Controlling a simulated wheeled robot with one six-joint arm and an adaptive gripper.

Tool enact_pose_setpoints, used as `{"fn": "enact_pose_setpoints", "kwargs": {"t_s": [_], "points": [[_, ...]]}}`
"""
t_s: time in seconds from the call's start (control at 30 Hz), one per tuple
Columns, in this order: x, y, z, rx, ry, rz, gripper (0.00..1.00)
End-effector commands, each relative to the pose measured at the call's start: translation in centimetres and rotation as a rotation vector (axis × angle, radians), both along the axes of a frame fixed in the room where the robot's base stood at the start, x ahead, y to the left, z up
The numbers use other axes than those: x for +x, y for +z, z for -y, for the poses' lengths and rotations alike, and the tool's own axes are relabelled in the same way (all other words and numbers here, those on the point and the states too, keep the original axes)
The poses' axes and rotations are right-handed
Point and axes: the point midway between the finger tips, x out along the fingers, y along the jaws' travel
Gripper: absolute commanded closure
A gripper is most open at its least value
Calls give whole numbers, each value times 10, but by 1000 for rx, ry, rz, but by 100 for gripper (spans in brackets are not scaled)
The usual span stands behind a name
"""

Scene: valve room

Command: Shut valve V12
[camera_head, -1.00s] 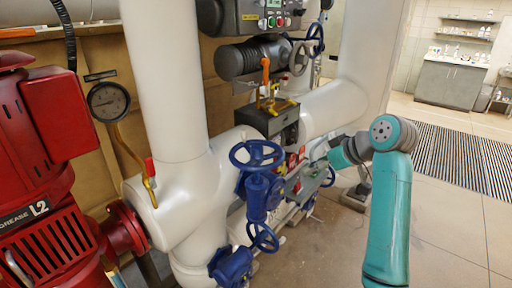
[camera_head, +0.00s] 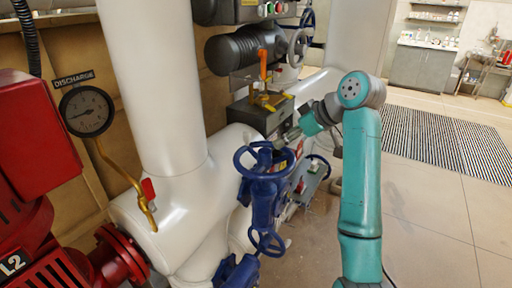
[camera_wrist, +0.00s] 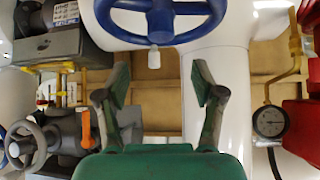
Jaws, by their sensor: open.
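No V12 label can be read in these views. A blue valve with a horizontal handwheel (camera_head: 241,172) stands in front of the white pipe; more blue handwheels sit below it. My gripper (camera_head: 283,143) is at the upper right of this wheel's rim; whether they touch is unclear. In the wrist view my open, empty gripper (camera_wrist: 161,88) has its green-tipped fingers apart, with a blue handwheel (camera_wrist: 197,8) beyond them at the top and a small white piece (camera_wrist: 154,59) under its hub. The wheel's upper part is cut off there.
An orange lever valve (camera_head: 263,66) and a grey handwheel (camera_head: 298,45) stand behind my gripper. A discharge gauge (camera_head: 87,111) and a red-handled tap (camera_head: 149,190) are at left, beside the red machine (camera_head: 35,140). The floor (camera_head: 425,215) at right is clear.

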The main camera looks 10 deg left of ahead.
Motion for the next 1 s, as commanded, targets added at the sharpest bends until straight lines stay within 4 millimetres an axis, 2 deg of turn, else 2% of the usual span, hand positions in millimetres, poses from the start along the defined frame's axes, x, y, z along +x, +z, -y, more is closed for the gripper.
{"fn": "enact_pose_setpoints", "kwargs": {"t_s": [0.17,0.6,0.8,1.0], "points": [[5,-13,-12,-1,2,-3,32],[28,-64,-57,0,1,-2,32],[33,-74,-66,0,1,0,32],[34,-76,-68,0,0,0,32]]}}
